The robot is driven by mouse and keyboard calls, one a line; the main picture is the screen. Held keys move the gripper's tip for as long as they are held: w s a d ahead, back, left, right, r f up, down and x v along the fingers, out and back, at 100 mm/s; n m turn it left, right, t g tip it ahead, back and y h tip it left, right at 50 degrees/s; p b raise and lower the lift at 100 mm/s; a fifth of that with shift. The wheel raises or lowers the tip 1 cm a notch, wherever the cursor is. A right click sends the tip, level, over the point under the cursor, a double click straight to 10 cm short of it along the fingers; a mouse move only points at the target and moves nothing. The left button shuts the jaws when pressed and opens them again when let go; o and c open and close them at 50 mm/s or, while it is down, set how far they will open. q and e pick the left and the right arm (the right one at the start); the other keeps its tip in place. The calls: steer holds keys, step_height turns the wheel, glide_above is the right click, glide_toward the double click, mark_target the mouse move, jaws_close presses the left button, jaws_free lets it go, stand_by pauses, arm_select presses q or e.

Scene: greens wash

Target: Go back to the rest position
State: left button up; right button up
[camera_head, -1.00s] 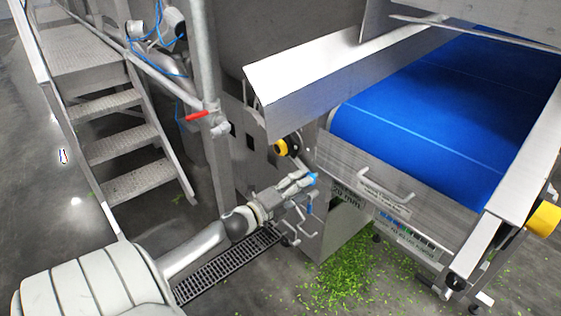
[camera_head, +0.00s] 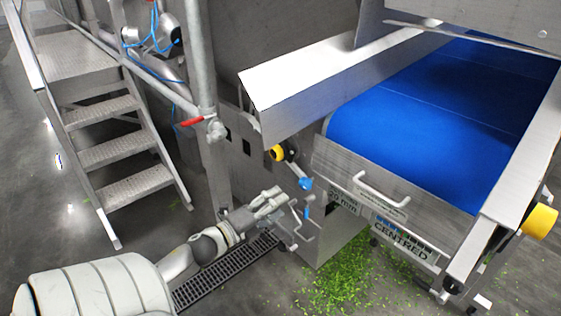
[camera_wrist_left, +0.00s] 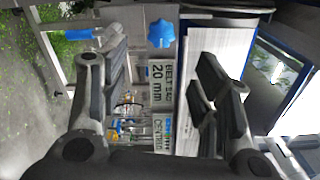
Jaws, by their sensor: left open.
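My left gripper (camera_head: 277,197) reaches in from the left in the head view, in front of the machine's lower side panel. In the left wrist view its two fingers (camera_wrist_left: 163,88) stand wide apart with nothing between them. Beyond them is a blue star-shaped knob (camera_wrist_left: 161,33), which also shows in the head view (camera_head: 305,183) just right of the fingertips, apart from them. Signs reading "20 mm" (camera_wrist_left: 158,82) and "CENTRED" (camera_head: 399,240) are on the machine. My right gripper is not in view.
A blue conveyor belt (camera_head: 430,110) runs at the right. Metal steps (camera_head: 118,150) stand at the left. A pipe with a red-handled valve (camera_head: 192,122) rises near my arm. A floor grate (camera_head: 225,272) and scattered green scraps (camera_head: 345,280) lie below.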

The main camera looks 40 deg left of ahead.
arm_select(q)
steer(key=s+d+f+n+g+y+p, duration=0.15)
steer(key=s+f+n+g, duration=0.35)
steer(key=f, duration=1)
steer(key=s+f+n+g+y, duration=0.2)
steer(key=s+f+n, duration=0.4)
steer(key=f, duration=1)
steer(key=s+d+f+n+g, duration=0.2)
steer(key=s+d+f, duration=0.4)
steer(key=s, duration=0.3)
steer(key=s+d+f+n+g+h+p, duration=0.1)
steer(key=s+d+f+n+g, duration=0.2)
steer(key=s+d+f, duration=0.4)
steer(key=s+d+f+n+g+h, duration=0.1)
steer(key=s+d+f+n+g, duration=0.2)
steer(key=s, duration=0.9)
steer(key=d+f+g, duration=0.2)
steer(key=d+f, duration=0.1)
steer(key=shift+s+d+f+p, duration=0.2)
steer(key=shift+s+f+p, duration=0.1)
stand_by(1.5)
